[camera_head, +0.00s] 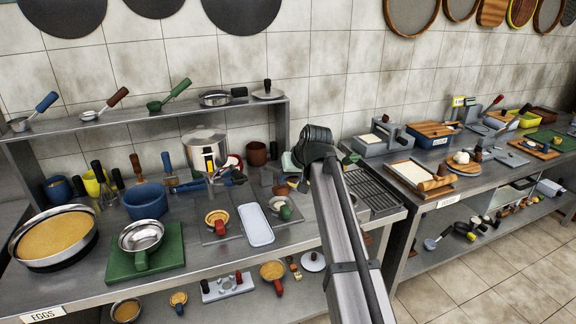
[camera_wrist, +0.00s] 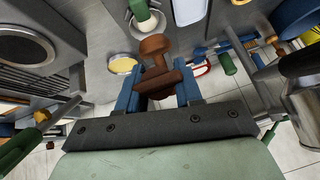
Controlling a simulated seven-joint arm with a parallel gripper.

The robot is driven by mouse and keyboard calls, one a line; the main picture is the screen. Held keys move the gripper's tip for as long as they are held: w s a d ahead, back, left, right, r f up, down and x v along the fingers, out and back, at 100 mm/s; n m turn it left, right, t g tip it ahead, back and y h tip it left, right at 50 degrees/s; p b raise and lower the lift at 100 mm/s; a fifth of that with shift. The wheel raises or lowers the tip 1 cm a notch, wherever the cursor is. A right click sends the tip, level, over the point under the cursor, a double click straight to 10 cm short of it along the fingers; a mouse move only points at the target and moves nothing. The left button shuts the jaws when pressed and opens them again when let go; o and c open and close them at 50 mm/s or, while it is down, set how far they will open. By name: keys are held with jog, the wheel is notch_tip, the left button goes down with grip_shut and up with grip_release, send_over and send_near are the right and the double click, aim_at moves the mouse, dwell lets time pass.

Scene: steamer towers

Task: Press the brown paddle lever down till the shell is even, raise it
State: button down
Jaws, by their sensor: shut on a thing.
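My gripper (camera_wrist: 158,88) has two blue fingers, shut on the brown paddle lever (camera_wrist: 153,50) in the wrist view. The lever has a rounded knob at its far end and a wider block nearer the fingers. In the head view my arm and hand largely hide the gripper, and a brown part (camera_head: 281,188) shows just below the hand. In the wrist view a small cream oval piece (camera_wrist: 123,65) lies left of the lever; I cannot tell whether it is the shell or whether it is even.
A green-handled cream cup (camera_wrist: 148,22) is near the lever. In the head view a white tray (camera_head: 256,225) lies left of my arm, and a dark grate (camera_head: 370,190) lies to its right. A steel pot (camera_head: 205,150) and a blue pot (camera_head: 145,200) stand further left.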

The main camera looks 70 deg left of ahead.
jog(key=f+y, duration=0.1)
jog(key=f, duration=0.2)
jog(key=d+f+y, duration=0.1)
jog(key=f+y, duration=0.1)
jog(key=f, duration=0.2)
jog(key=d+f+y, duration=0.1)
jog(key=f, duration=0.2)
jog(key=shift+d+f, duration=0.2)
jog(key=c, duration=1.8)
grip_release()
jog(key=shift+w+a, duration=0.1)
jog(key=shift+w, duration=0.1)
jog(key=shift+o, duration=0.7)
jog(key=shift+s+r, duration=0.1)
jog(key=shift+r, duration=0.05)
jog(key=o, duration=0.8)
jog(key=shift+s+r+y, duration=0.1)
jog(key=shift+y, duration=0.2)
jog(key=shift+o, duration=0.2)
jog(key=v, duration=1.3)
jog(key=shift+d+r, duration=0.25)
jog(key=shift+r, duration=0.05)
jog(key=shift+c, duration=0.3)
